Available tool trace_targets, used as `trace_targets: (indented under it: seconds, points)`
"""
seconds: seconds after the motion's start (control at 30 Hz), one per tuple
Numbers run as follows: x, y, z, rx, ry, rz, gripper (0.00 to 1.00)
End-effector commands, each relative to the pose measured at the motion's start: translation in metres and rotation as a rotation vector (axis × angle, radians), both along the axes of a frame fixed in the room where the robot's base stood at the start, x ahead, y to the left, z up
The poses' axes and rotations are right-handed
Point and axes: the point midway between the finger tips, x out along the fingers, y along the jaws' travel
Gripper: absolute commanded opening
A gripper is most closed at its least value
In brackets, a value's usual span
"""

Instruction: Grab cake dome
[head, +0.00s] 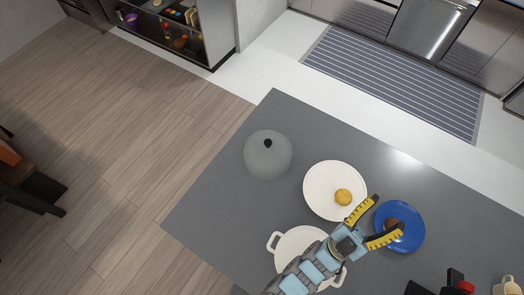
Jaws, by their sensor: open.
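The cake dome (262,160) is a translucent grey dome with a dark knob on top. It stands upright near the left corner of the grey counter (220,200). My gripper (375,218) is open and empty, with yellow-and-black fingers spread. It is to the right of the dome and nearer the camera, apart from it. In the picture it lies over the space between a white plate and a blue plate. Its exact height above the counter is hard to tell.
The white plate (318,190) holds a yellow round item (343,197). The blue plate (410,240) holds a brown item (392,224). A white two-handled pot (290,245) is partly behind my arm. A mug (505,286) is at lower right. Counter around the dome is clear.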

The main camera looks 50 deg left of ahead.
Motion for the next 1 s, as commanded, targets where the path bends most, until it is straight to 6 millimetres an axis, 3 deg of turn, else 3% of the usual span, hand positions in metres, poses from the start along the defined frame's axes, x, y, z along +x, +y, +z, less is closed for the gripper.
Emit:
trace_targets:
  seconds: [0.27,0.53,0.77,1.0]
  points:
    - [0.073,0.004,-0.054,0.058,0.301,0.069,0.64]
    - [0.117,0.049,-0.106,0.043,0.584,0.233,0.64]
    - [0.126,0.115,-0.146,-0.05,0.794,0.43,0.64]
    - [0.101,0.195,-0.184,-0.24,0.981,0.666,0.64]
